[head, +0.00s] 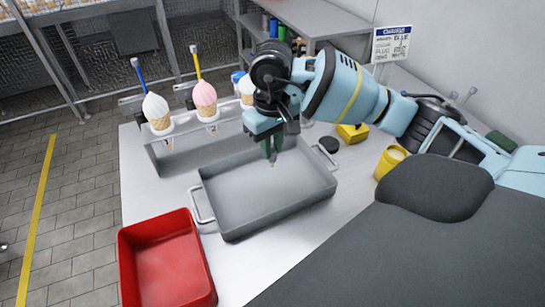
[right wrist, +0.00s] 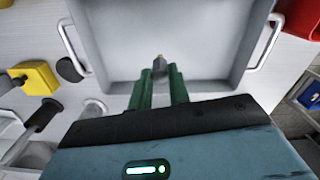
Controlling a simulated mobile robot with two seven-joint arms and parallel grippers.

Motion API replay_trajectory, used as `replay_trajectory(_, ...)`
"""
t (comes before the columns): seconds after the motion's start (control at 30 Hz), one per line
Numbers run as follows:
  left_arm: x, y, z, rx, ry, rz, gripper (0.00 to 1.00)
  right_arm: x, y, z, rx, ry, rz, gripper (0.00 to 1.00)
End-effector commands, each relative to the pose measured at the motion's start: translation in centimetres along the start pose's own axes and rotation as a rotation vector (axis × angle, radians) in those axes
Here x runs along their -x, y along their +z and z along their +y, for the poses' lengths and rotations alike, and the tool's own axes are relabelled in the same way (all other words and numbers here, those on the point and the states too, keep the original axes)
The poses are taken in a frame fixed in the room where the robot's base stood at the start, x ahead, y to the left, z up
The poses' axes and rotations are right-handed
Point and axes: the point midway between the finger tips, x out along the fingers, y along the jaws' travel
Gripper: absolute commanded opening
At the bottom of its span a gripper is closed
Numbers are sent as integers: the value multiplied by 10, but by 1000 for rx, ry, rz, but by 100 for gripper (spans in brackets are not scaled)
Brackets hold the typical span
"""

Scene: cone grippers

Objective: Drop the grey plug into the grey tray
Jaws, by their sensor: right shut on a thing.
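The grey tray (head: 228,222), with a metal handle at each end, stands on the steel table. Its inside looks empty. My right gripper (head: 272,153) is above the tray, over its back part, with its green fingers pointing down. In the right wrist view the green fingers (right wrist: 160,85) are shut on the small grey plug (right wrist: 159,63), which has a yellowish tip. The plug is held over the tray (right wrist: 205,50), apart from its floor as far as I can tell. My left gripper is not in view.
A red tray (head: 165,262) stands at the front left. Behind the grey tray a rack (head: 180,155) holds several ice-cream cones (head: 156,112). To the right are a black disc (head: 328,145), a yellow block (head: 352,133) and a yellow cup (head: 390,162). A sign (head: 391,44) stands behind.

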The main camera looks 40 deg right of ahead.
Motion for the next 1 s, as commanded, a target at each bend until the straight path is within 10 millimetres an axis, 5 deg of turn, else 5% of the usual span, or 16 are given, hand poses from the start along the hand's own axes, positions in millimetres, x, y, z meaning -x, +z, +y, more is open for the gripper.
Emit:
replay_trajectory(0.17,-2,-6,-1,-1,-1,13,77,1,0,0,0,0,2,0)
replay_trajectory(0.2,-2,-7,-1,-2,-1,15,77,1,0,0,0,0,2,21)
replay_trajectory(0.4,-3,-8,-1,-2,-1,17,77,1,0,0,0,0,1,44)
replay_trajectory(0.73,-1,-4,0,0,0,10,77,6,0,0,0,0,2,44)
replay_trajectory(1.0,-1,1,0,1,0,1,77,46,-1,0,0,-1,5,44)
